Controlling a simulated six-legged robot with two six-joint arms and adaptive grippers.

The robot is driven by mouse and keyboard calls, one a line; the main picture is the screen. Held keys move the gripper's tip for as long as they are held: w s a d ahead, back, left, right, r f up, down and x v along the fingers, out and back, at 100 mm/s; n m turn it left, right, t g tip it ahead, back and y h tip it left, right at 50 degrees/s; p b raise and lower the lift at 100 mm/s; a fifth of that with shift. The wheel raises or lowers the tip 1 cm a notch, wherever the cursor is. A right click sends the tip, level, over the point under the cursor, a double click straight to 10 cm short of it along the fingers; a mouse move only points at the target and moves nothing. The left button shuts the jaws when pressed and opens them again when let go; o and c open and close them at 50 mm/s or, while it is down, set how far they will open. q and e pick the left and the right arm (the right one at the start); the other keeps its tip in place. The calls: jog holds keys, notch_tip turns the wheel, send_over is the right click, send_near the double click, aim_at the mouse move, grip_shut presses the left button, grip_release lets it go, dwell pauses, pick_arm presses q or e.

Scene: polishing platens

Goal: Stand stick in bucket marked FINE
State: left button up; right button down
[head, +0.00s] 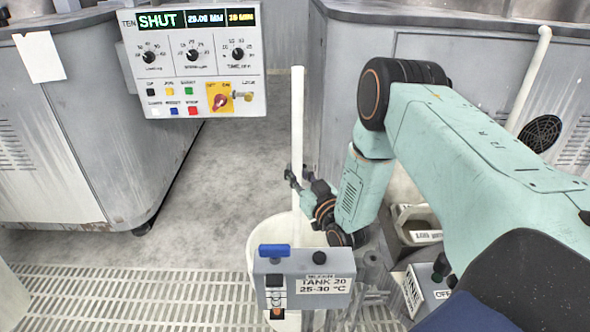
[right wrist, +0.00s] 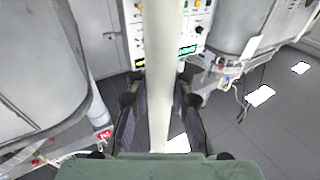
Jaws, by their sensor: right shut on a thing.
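A long white stick (head: 297,115) stands close to upright in the head view. My right gripper (head: 297,182) is shut on it at about mid-length. In the right wrist view the stick (right wrist: 160,50) runs between the two dark fingers of the gripper (right wrist: 160,103). A pale round bucket (head: 257,238) is below the gripper, partly hidden by a grey control box and my arm. The stick's lower end is hidden, so I cannot tell whether it is inside the bucket. No FINE mark is readable. My left gripper is not in view.
A control panel (head: 192,62) reading SHUT hangs upper left. Grey machines flank the bare floor (head: 225,190). A bin (head: 412,222) sits right of the bucket.

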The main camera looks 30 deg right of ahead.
aim_at(300, 142)
jog(key=c, duration=1.1)
grip_release()
notch_tip(300, 142, up, 10)
jog(key=shift+r, duration=0.1)
jog(key=shift+s, duration=0.1)
dwell(0.7)
